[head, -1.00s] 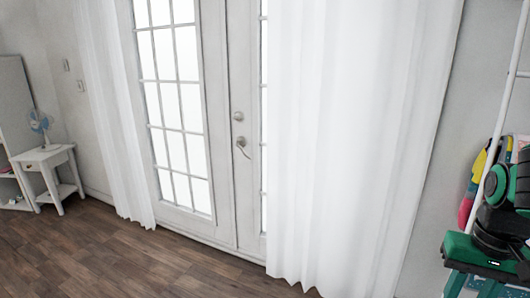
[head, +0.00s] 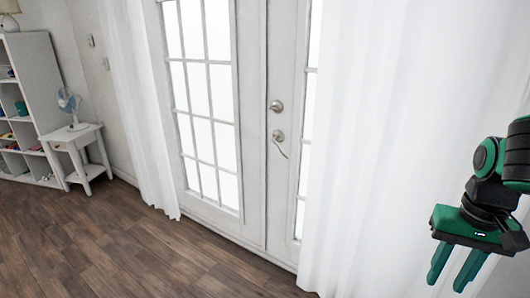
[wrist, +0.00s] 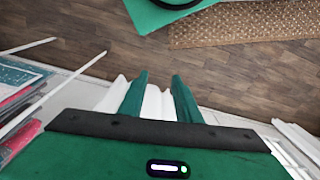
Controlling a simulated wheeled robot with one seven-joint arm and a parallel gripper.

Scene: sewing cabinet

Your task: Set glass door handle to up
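The glass door (head: 208,100) is a white double door with paned glass and looks shut. Its silver lever handle (head: 280,143) is on the right door stile and slants downward to the right. A round lock knob (head: 276,106) is above it. My gripper (head: 454,279) is at the right of the head view, well to the right of the handle and apart from it. Its two green fingers point down, spread with a gap between them and nothing held. The wrist view also shows my gripper (wrist: 157,95) with its fingers apart; the handle is not seen there.
White curtains hang on both sides of the door, the left one (head: 140,110) and the wide right one (head: 370,150) near my arm. A small white table (head: 75,135) with a fan stands at left. Wooden floor (head: 150,255) before the door is clear.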

